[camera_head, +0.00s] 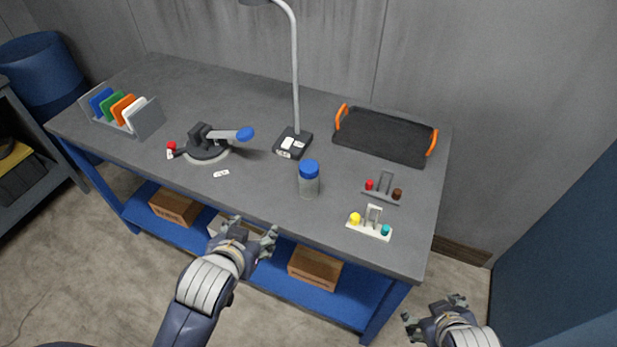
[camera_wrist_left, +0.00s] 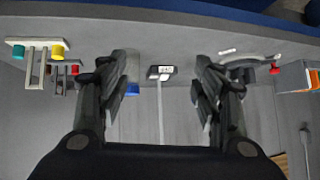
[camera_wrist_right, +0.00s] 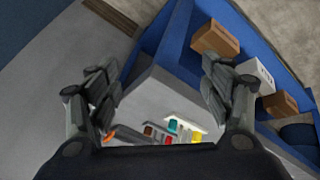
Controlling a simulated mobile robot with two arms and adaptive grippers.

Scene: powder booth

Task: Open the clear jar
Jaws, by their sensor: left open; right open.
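The clear jar (camera_head: 309,186) stands upright near the front edge of the workbench, with its blue lid (camera_head: 309,168) on. In the left wrist view the blue lid (camera_wrist_left: 132,90) shows beside one finger, which hides part of the jar. My left gripper (camera_head: 254,230) is open and empty, in front of the bench edge, left of the jar and apart from it. My right gripper (camera_head: 434,308) is open and empty, beyond the bench's front right corner, well away from the jar.
A lamp (camera_head: 295,75) stands behind the jar. Two small peg holders (camera_head: 383,191) (camera_head: 369,229) sit to its right, and a black tray (camera_head: 385,137) behind them. A round device with a blue-ended lever (camera_head: 208,150) is on the left, near a colourful rack (camera_head: 148,118).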

